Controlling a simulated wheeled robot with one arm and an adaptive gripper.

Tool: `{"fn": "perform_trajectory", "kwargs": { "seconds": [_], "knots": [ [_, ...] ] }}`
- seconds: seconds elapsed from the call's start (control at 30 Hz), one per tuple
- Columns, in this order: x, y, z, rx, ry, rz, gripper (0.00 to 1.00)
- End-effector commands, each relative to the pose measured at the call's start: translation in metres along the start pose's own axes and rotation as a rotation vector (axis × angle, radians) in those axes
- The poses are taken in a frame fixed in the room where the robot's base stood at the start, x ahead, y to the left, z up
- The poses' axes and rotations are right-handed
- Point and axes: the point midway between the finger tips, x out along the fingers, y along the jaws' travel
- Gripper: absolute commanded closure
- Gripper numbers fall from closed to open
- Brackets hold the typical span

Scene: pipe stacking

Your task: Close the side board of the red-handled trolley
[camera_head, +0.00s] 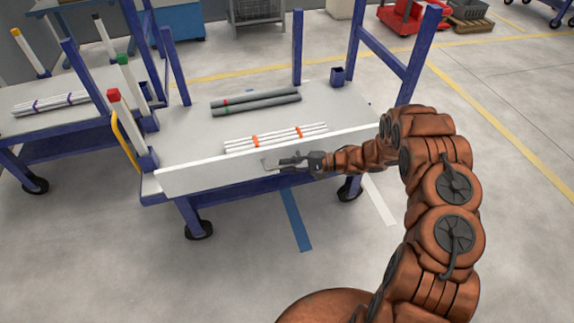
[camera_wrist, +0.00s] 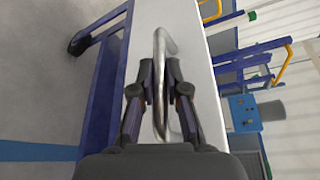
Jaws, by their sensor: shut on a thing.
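The board also shows in the wrist view (camera_wrist: 205,85). My gripper (camera_head: 270,164) is at the board's outer face, near its middle. In the wrist view my gripper (camera_wrist: 160,72) has its two fingers closed around the board's metal bar handle (camera_wrist: 159,110).
White pipes with orange bands (camera_head: 275,138) lie on the deck just behind the board. Grey pipes (camera_head: 255,101) lie farther back. A second trolley with pipes (camera_head: 50,103) stands at the left. The floor in front (camera_head: 260,270) is clear.

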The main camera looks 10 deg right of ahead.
Motion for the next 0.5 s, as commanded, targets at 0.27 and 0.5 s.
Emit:
{"fn": "perform_trajectory", "kwargs": {
  "seconds": [0.27, 0.5],
  "knots": [
    [0.0006, -0.0022, -0.0007, -0.003, 0.001, -0.003, 0.66],
    [0.0002, -0.0017, -0.0007, -0.002, 0.002, -0.003, 0.61]
  ]
}}
